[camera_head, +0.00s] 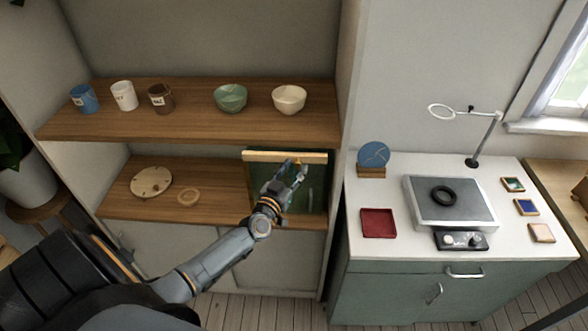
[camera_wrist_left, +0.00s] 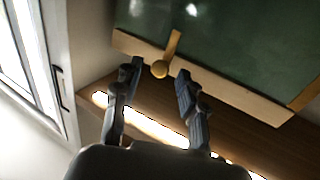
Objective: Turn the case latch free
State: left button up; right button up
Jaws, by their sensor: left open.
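The case (camera_head: 318,190) stands on the lower shelf, with a dark green glossy front and a pale wooden top rail. Its green front also fills the top of the left wrist view (camera_wrist_left: 240,45). The latch (camera_wrist_left: 160,69) is a brass knob with a flat bar, lying across the pale rail at a slant. My left gripper (camera_head: 296,168) is in front of the case near the top rail. In the left wrist view its two fingers are open, and the knob appears between the fingertips; contact cannot be told. My right gripper is not in view.
The upper shelf (camera_head: 190,124) above the case holds jars and two bowls. A white worktop (camera_head: 390,250) at right carries a hotplate (camera_head: 455,212) and a red tray (camera_head: 378,222).

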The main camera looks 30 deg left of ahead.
pick_arm(q)
jog(key=shift+w, duration=0.25)
grip_shut()
